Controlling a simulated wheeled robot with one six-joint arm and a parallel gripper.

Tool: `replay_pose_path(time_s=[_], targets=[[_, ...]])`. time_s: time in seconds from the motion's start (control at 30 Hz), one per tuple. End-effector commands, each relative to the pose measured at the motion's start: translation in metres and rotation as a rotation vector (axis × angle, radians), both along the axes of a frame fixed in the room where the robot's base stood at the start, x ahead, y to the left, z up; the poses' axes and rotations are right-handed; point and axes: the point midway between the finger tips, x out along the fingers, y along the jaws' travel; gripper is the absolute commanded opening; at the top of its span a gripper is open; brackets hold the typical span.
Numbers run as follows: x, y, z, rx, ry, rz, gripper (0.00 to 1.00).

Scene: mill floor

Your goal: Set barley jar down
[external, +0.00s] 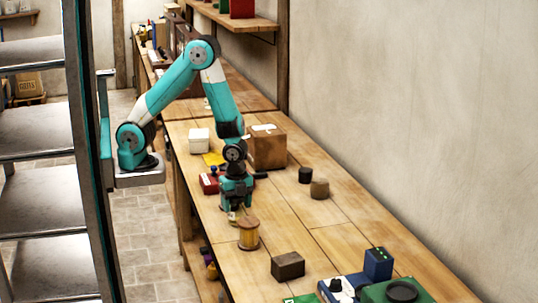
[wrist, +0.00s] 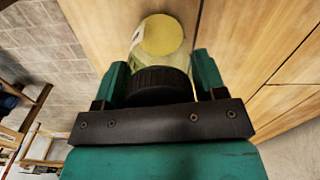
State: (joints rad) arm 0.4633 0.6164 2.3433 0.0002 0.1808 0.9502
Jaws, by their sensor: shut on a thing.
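The barley jar (wrist: 157,85) is between my fingers in the wrist view, its dark ribbed lid closest to me. Beyond the lid are a pale, see-through body and a round yellow area, with a bit of white label at the left. In the external view, my gripper (external: 235,206) points down over the bench, shut on the jar. Only a small pale part of the jar (external: 233,217) shows below the fingers. I cannot tell whether its base touches the bench (external: 215,232).
A wooden spool (external: 248,235) stands just in front of my gripper. A dark block (external: 288,266) is nearer the camera. A red box (external: 208,184) is behind left, a cardboard box (external: 267,147) behind. Two small pots (external: 319,188) stand right. Bare bench lies between.

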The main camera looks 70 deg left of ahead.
Motion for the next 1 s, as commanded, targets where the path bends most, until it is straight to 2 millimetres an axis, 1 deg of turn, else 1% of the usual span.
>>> replay_pose_path(time_s=[0.13,0.27,0.3,0.37,0.4,0.63,0.77,0.87,1.0], targets=[[0.0,0.0,0.0,0.0,-0.001,0.0,0.32],[0.0,0.0,-0.004,0.0,0.0,0.0,0.32],[0.0,0.0,-0.003,0.0,0.0,0.0,0.74],[0.0,0.0,-0.003,0.0,0.0,0.0,0.88],[0.0,0.0,-0.003,0.0,0.0,0.0,0.9],[0.0,0.0,-0.002,0.0,0.0,0.0,0.9],[0.001,0.0,0.006,-0.001,-0.002,0.0,0.9],[0.001,0.0,0.02,-0.002,-0.003,0.0,0.9],[0.001,-0.001,0.051,-0.003,-0.007,0.0,0.9]])
